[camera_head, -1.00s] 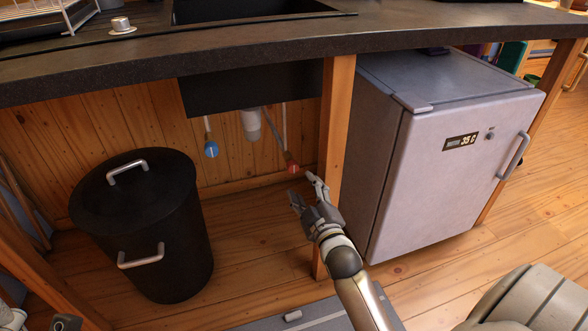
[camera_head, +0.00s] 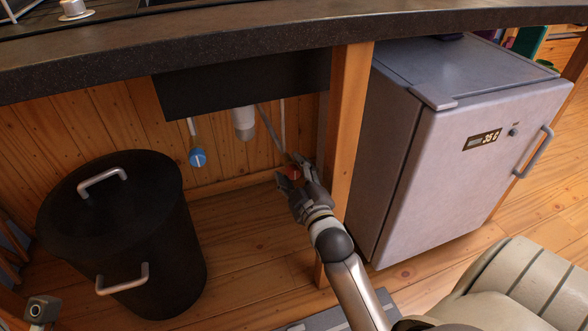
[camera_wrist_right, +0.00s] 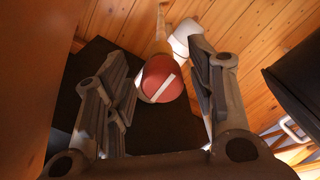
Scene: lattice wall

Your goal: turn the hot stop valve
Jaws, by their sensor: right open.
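The hot stop valve has a red round knob with a white stripe (camera_wrist_right: 163,79); in the wrist view it sits between my open fingers, apart from both as far as I can tell. My left gripper is not clearly in view.
A blue valve (camera_head: 197,157) hangs left of the white drain pipe (camera_head: 244,124). A black lidded bin (camera_head: 125,230) stands left. A wooden post (camera_head: 345,130) is close to the right of my right gripper, with a grey fridge (camera_head: 480,150) beyond it. The counter (camera_head: 230,50) is overhead.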

